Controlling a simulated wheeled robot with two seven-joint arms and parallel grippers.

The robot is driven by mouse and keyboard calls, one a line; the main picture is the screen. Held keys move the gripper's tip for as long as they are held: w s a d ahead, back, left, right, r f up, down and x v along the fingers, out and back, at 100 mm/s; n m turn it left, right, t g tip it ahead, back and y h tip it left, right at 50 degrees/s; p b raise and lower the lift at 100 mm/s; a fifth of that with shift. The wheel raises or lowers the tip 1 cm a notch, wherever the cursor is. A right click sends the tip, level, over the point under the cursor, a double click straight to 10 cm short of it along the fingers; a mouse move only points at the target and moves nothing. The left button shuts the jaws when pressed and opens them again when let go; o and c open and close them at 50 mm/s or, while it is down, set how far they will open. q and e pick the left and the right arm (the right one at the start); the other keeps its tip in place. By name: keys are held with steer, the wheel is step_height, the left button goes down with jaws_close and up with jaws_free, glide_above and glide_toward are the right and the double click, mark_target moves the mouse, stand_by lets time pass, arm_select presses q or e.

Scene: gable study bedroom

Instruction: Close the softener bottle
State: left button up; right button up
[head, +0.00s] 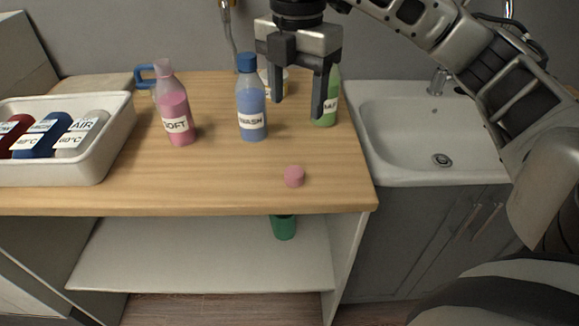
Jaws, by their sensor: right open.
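The softener bottle (178,117), pink and labelled SOFT, stands upright on the wooden counter, left of the middle. Its narrow neck shows no coloured cap. A small pink cap (294,176) lies on the counter near the front edge, to the right of the bottle and apart from it. My right gripper (299,108) points down with its two fingers apart and nothing between them. It is above the back right part of the counter, and in the picture up and right of the pink cap. My left gripper does not show.
A blue WASH bottle (252,104) with a blue cap stands left of my right gripper. A green bottle (330,108) is partly hidden behind the fingers. A white tray (115,134) of labelled items is at left, a sink (385,125) at right.

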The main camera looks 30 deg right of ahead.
glide_above(294, 172)
step_height(294, 172, down, 10)
steer(key=shift+s+r, duration=0.1)
steer(key=shift+s, duration=0.05)
steer(key=shift+f, duration=0.5)
steer(key=shift+f, duration=0.1)
steer(key=f+p, duration=0.1)
steer(key=f, duration=0.4)
steer(key=shift+w, duration=0.2)
steer(key=c, duration=1)
